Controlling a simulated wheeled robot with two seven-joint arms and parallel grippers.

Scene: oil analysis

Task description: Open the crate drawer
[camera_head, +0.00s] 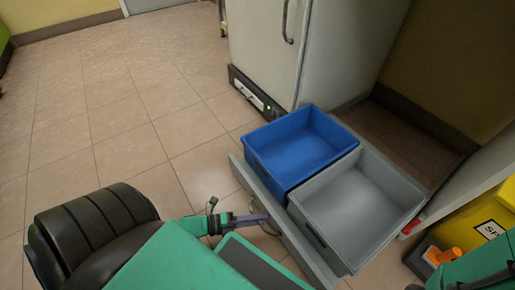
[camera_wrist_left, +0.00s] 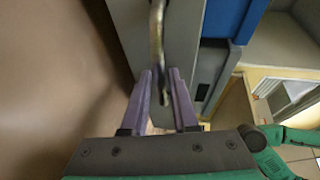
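The crate drawer (camera_head: 252,181) stands pulled out from the cabinet. It holds a blue crate (camera_head: 272,160) and a grey crate (camera_head: 345,215), both empty and side by side. My left gripper (camera_head: 262,218) is at the outer side of the drawer front, by the metal handle (camera_head: 277,234). In the left wrist view, the handle (camera_wrist_left: 157,45) runs down between the purple fingers of this gripper (camera_wrist_left: 161,75). A gap shows between the fingers and the handle looks narrower than it. My right gripper is out of view; only green parts of my right arm show.
A pale cabinet (camera_head: 265,50) with a handled door stands behind the drawer. A yellow bin (camera_head: 470,220) stands at the right, close to the drawer. The tiled floor (camera_head: 110,110) to the left is clear.

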